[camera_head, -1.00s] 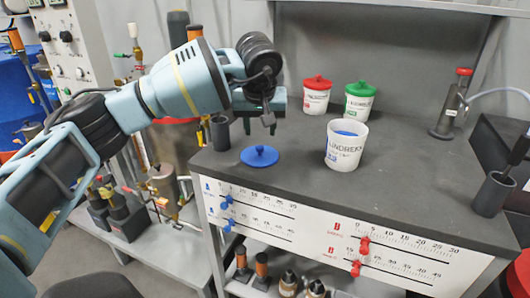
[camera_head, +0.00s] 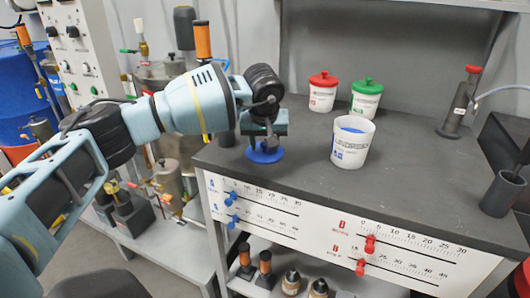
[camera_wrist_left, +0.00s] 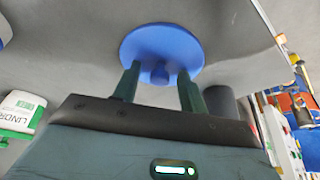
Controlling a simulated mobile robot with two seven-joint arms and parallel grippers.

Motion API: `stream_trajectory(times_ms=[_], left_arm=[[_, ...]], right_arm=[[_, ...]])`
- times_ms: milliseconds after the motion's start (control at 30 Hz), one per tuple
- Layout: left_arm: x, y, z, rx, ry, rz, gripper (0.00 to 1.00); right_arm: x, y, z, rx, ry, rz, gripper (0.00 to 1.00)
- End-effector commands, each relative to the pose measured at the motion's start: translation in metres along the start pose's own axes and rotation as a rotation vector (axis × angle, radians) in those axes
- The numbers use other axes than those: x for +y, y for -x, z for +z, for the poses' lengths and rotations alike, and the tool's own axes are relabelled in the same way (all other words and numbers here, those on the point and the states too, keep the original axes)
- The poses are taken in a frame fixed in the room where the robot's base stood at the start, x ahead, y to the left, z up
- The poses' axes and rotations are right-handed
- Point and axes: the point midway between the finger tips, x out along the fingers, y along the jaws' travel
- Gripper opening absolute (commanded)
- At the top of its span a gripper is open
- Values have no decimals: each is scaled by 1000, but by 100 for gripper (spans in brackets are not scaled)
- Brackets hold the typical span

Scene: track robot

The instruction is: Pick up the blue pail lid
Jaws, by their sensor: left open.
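The blue pail lid (camera_head: 265,154) lies flat on the dark grey bench top near its left front part. In the left wrist view the lid (camera_wrist_left: 162,46) shows as a round disc with a knob (camera_wrist_left: 159,76) at its centre. My left gripper (camera_head: 265,141) is right above the lid, pointing down. In the wrist view its two green fingers (camera_wrist_left: 158,80) stand apart on either side of the knob, with gaps visible. Whether they touch the lid's disc I cannot tell. The white pail (camera_head: 352,143) with blue contents stands open to the right. My right gripper is not in view.
A red-lidded pail (camera_head: 322,97) and a green-lidded pail (camera_head: 365,102) stand at the back. A dark cup (camera_head: 223,131) is just left of my gripper. A grey cylinder with a red cap (camera_head: 456,110) stands back right. The right middle of the bench (camera_head: 430,180) is clear.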

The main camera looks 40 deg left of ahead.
Motion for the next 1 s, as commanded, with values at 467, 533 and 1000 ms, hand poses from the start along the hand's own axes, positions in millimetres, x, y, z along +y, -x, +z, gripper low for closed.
stream_trajectory(times_ms=[467, 533, 1000], left_arm=[[0, 1, 0, 0, 0, 0, 2], [0, 1, 0, 0, 0, 0, 0], [0, 16, -7, 1, 1, 2, 0]], right_arm=[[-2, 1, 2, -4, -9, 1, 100], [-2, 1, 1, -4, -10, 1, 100], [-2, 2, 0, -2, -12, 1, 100]])
